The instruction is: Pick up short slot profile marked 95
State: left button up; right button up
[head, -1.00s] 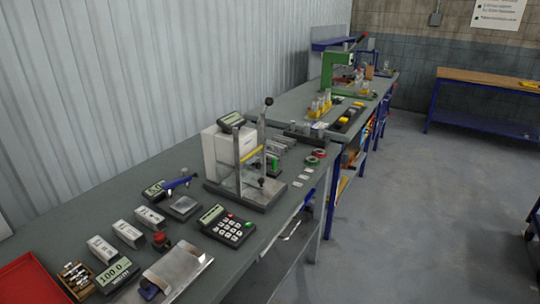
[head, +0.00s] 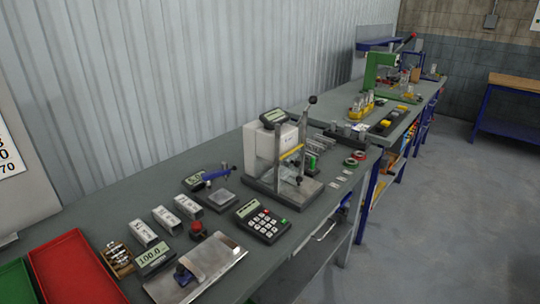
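Three short pale metal blocks with small dark markings, which look like the short profiles, lie in a row on the grey table: a near one (head: 142,232), a middle one (head: 166,220) and a far one (head: 187,206). Their markings are too small to read, so I cannot tell which is marked 95. Several grey bars (head: 322,144) lie farther back, right of the test stand; no marking is readable on them. Neither of my grippers is in view.
A red tray (head: 78,270) and a green tray (head: 14,284) are at the near left. A small display (head: 154,255), a metal plate (head: 205,265), a red-topped knob (head: 197,228), a keypad (head: 262,220) and a test stand (head: 290,190) surround the blocks. Clear floor (head: 430,220) lies right.

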aim_at(309, 154)
jog(key=i+l+u, duration=0.2)
jog(key=u, duration=0.15)
jog(key=i+l+u, duration=0.1)
jog(key=l+u, duration=0.25)
jog(key=i+l+u, duration=0.1)
jog(key=l+u, duration=0.3)
jog(key=j, duration=0.1)
